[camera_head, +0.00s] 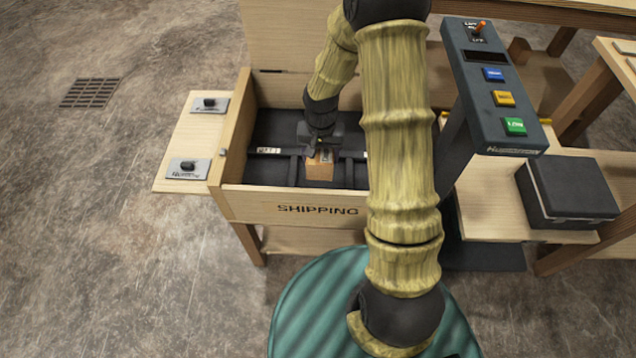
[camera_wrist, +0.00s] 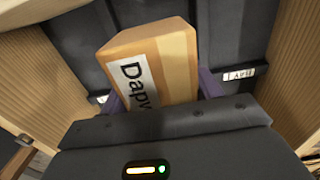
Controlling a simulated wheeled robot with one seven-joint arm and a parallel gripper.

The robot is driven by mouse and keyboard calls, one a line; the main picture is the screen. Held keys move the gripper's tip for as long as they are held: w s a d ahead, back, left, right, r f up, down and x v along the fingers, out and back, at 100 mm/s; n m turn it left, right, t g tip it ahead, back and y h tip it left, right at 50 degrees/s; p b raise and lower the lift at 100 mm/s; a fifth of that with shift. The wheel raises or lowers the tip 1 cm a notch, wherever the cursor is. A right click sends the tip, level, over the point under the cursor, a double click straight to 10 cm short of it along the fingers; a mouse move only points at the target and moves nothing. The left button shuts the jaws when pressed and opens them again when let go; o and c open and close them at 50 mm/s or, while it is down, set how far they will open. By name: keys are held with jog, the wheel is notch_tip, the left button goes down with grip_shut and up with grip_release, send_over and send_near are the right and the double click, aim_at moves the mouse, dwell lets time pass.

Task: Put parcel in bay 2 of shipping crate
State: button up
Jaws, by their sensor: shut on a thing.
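The parcel (camera_head: 319,168) is a small brown box with a white label, held inside the shipping crate (camera_head: 290,205). In the wrist view the parcel (camera_wrist: 150,65) stands up between the gripper's fingers, and its label reads "Dapw" in part. My gripper (camera_head: 322,150) is shut on the parcel, low inside the open crate, near its front wall. The crate has a dark lining split by dividers. A small white bay label (camera_head: 268,150) shows left of the gripper, and another label (camera_wrist: 239,73) shows in the wrist view. I cannot tell which bay is under the parcel, or whether it touches the floor.
A side shelf (camera_head: 180,140) with two black knobs adjoins the crate's left. A console (camera_head: 490,90) with blue, yellow and green buttons and an orange-tipped lever stands to the right. A black box (camera_head: 567,188) sits on the right bench. My arm hides the crate's right part.

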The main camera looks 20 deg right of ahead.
dwell(0.3)
notch_tip(320, 180, down, 6)
jog(key=b, duration=0.1)
dwell(0.3)
jog(key=shift+f, duration=0.15)
jog(key=shift+f+b, duration=0.55)
jog(key=shift+f, duration=1.3)
jog(key=shift+f+b, duration=0.35)
jog(key=shift+f, duration=0.3)
jog(key=o, duration=1.3)
jog(key=shift+r, duration=0.15)
